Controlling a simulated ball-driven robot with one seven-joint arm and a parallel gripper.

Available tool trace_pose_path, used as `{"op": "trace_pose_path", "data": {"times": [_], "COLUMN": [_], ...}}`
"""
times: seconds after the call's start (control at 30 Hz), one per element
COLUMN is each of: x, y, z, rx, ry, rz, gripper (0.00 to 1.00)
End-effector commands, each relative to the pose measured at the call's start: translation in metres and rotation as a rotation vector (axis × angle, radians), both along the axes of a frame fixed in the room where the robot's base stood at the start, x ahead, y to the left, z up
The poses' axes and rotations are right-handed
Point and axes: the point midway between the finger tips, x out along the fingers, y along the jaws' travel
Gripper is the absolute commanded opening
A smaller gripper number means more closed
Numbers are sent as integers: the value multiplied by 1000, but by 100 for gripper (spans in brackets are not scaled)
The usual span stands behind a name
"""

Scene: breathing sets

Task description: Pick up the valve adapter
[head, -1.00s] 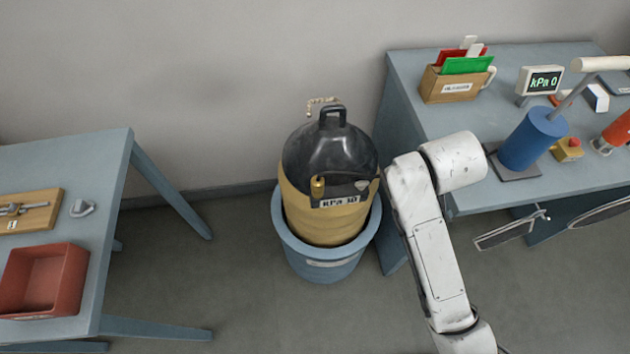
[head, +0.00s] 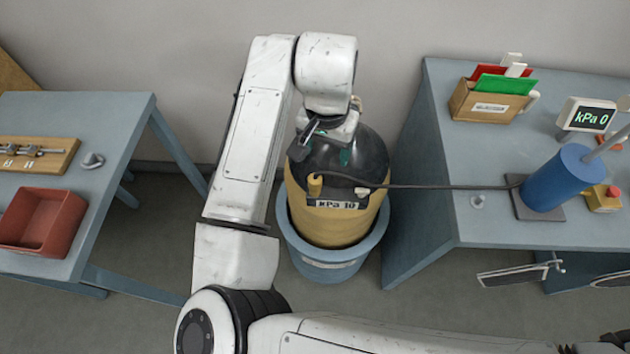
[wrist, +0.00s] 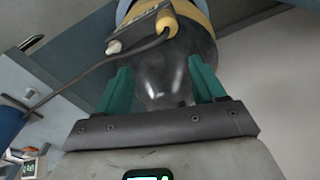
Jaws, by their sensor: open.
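I cannot tell for certain which small fitting is the valve adapter. A grey cone-shaped piece (head: 92,160) lies on the left table, beside a wooden board with metal fittings (head: 30,151). A small pale fitting (head: 477,201) stands on the right table. My gripper (wrist: 162,88) is open, its teal fingers apart with nothing between them. In the head view it hangs over the black top of the yellow cylinder (head: 345,222), largely hidden by my wrist. The black dome (wrist: 165,70) shows beyond the fingers in the wrist view.
The cylinder stands in a blue tub (head: 330,262). A black hose (head: 440,187) runs from it to the blue pump (head: 552,178), across the gap between tables. A red bin (head: 40,222) sits on the left table. A card box (head: 485,103) and display (head: 585,115) are on the right.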

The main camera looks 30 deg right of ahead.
Motion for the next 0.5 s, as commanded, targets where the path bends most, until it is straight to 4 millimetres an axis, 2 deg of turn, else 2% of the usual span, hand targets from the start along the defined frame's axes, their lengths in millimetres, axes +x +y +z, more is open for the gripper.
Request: {"op": "trace_pose_path", "data": {"times": [0.03, 0.13, 0.5], "x": [-2, -4, -5], "y": [14, 27, 28], "z": [-2, -6, -53], "rx": [25, 47, 51], "ry": [16, 39, 46], "rz": [6, 10, 11], "gripper": [69, 69, 69]}}
